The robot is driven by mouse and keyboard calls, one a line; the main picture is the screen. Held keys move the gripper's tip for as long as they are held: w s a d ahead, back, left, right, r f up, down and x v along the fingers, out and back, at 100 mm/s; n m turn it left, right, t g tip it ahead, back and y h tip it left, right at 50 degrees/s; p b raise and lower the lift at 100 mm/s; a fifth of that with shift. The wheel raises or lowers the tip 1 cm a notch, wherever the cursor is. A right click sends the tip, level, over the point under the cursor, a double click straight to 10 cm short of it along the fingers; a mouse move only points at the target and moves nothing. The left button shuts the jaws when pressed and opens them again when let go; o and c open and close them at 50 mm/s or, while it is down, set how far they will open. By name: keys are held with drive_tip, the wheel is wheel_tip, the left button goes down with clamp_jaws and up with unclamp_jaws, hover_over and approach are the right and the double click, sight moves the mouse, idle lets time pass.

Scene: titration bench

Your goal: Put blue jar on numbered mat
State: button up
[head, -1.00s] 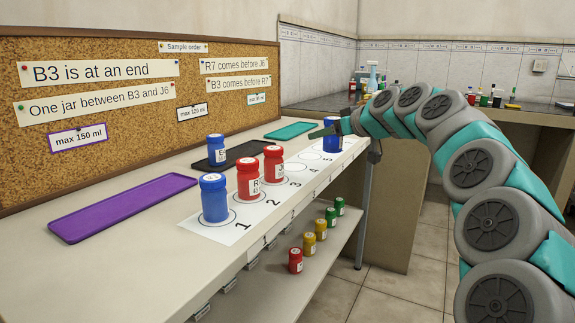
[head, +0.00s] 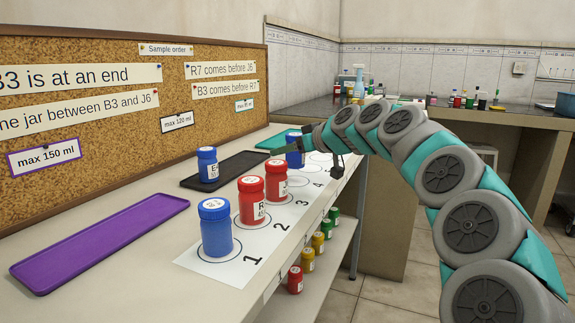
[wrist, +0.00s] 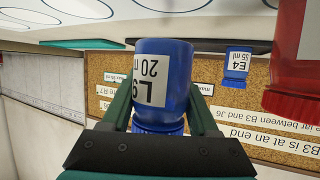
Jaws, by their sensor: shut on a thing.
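My gripper (head: 297,139) is shut on a blue jar (head: 295,158) labelled L9, 20 ml in the wrist view (wrist: 163,75). The jar is upright in the world; the wrist picture is inverted. The jar is at the far part of the white numbered mat (head: 266,245), near circle 4; whether it touches the mat is unclear. Another blue jar (head: 215,230) stands on circle 1. Red jars stand on circle 2 (head: 251,202) and circle 3 (head: 276,182). A blue jar (head: 207,165) labelled E4, 35 ml in the wrist view (wrist: 237,60), stands on the black tray (head: 240,167).
An empty purple tray (head: 100,240) lies at the left, and a teal tray (head: 276,141) behind my gripper. A corkboard (head: 120,120) with notes backs the bench. Red, yellow and green jars stand on the lower shelf (head: 312,290).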

drive_tip(key=shift+f, duration=1.9)
drive_tip(key=o, duration=1.3)
drive_tip(key=shift+f, duration=0.1)
drive_tip(key=b+v, duration=0.1)
drive_tip(key=v, duration=1.1)
